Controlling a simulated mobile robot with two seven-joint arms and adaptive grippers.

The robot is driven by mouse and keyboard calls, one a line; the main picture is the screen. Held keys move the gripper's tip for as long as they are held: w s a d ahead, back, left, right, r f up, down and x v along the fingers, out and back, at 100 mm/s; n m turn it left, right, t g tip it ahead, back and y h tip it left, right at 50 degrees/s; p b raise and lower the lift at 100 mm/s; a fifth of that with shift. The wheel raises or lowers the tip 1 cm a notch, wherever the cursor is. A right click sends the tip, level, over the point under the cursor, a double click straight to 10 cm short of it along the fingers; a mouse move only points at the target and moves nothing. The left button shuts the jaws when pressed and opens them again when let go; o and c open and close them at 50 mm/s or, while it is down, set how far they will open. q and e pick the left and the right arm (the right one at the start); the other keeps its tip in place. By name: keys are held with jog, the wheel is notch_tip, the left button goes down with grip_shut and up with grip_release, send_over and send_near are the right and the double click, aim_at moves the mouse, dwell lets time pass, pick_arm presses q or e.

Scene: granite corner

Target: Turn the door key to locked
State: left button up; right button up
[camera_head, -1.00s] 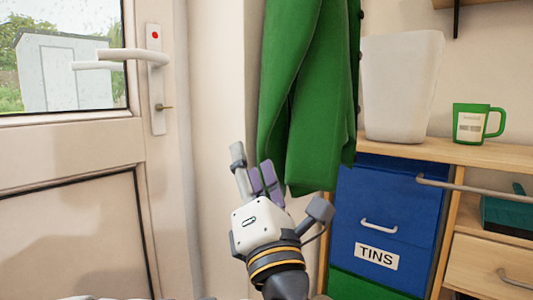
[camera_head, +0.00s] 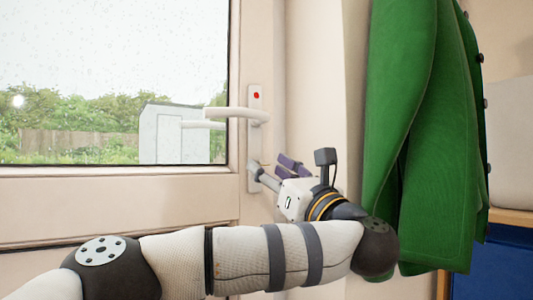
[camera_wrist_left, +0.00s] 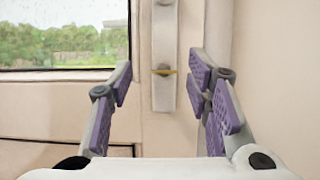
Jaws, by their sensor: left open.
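The door key (camera_wrist_left: 164,71) shows in the left wrist view as a small brass piece lying sideways across the pale lock plate (camera_wrist_left: 164,98). In the head view the lock plate (camera_head: 255,98) is on the door's right edge with a red dot near its top; the key is hidden behind my gripper there. My left gripper (camera_head: 271,165) is in front of the lower plate. In the left wrist view its purple-padded fingers (camera_wrist_left: 162,72) are spread wide, with the key between them in the picture, apparently untouched and farther off. My right gripper is out of view.
A white door handle (camera_head: 238,114) sticks out left above the gripper. The door window (camera_head: 90,80) looks onto a shed. A green coat (camera_head: 425,130) hangs to the right, close to my arm. A blue drawer (camera_head: 505,275) is at the lower right.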

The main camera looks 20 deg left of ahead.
pick_arm(q)
jog(key=shift+w+a+r, duration=0.1)
jog(key=shift+w+a, duration=0.65)
jog(key=shift+w, duration=0.1)
grip_shut()
